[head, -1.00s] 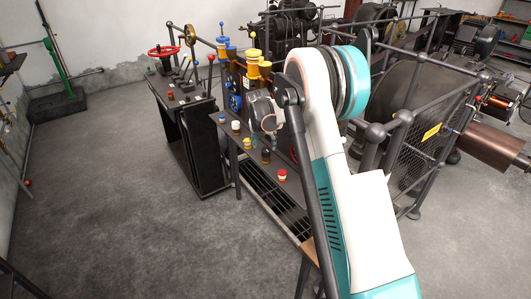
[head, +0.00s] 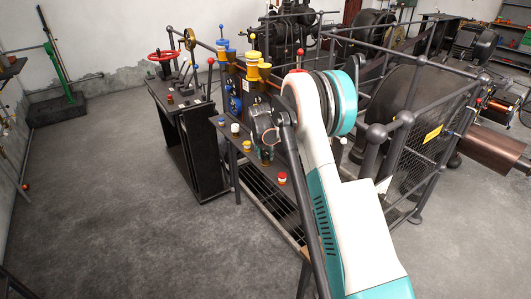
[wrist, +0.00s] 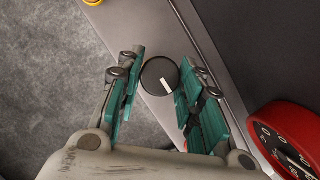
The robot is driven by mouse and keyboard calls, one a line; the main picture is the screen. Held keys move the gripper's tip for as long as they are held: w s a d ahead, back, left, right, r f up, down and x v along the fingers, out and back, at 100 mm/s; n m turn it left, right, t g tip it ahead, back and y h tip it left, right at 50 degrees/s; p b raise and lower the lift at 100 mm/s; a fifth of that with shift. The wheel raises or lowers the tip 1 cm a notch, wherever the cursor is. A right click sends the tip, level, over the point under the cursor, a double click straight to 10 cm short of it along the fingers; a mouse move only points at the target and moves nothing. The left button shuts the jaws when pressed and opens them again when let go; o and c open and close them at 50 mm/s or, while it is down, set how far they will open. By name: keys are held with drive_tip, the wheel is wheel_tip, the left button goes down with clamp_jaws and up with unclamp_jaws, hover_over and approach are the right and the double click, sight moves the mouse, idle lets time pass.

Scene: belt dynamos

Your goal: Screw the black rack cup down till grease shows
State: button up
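The black rack cup (wrist: 160,76) shows in the wrist view as a round black cap with a white mark, on the narrow rack plate (wrist: 153,25). My gripper (wrist: 161,68) is open, with one teal-padded finger on each side of the cap. A gap shows on the left; the right finger is closer, and I cannot tell whether it touches. In the head view my gripper (head: 267,147) is over the rack, between the yellow cup (head: 247,146) and the red cup (head: 282,179). It mostly hides the black cup there. No grease can be made out.
A blue cup (head: 221,121) and a white cup (head: 235,128) stand farther along the rack. A red-rimmed gauge (wrist: 290,138) is close to the right finger. A mesh guard (head: 412,160) stands right of my arm.

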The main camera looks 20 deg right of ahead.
drive_tip(key=shift+m, duration=0.3)
drive_tip(key=m, duration=0.1)
drive_tip(key=m+g+h+p, duration=0.1)
drive_tip(key=m, duration=0.1)
drive_tip(key=shift+w+a+m, duration=0.15)
drive_tip(key=shift+m, duration=0.15)
drive_tip(key=m+g, duration=0.1)
drive_tip(key=m, duration=0.2)
drive_tip(key=shift+m+g+h, duration=0.3)
drive_tip(key=m, duration=0.2)
drive_tip(key=m+g+p, duration=0.1)
drive_tip(key=m, duration=0.1)
drive_tip(key=shift+w+m+g, duration=0.2)
drive_tip(key=shift+m+g, duration=0.1)
drive_tip(key=m+g, duration=0.1)
drive_tip(key=m, duration=0.3)
drive_tip(key=shift+g+p, duration=0.3)
drive_tip(key=shift+w+m, duration=0.1)
drive_tip(key=shift+m, duration=0.2)
drive_tip(key=o, duration=1.1)
drive_tip(key=shift+c, duration=0.2)
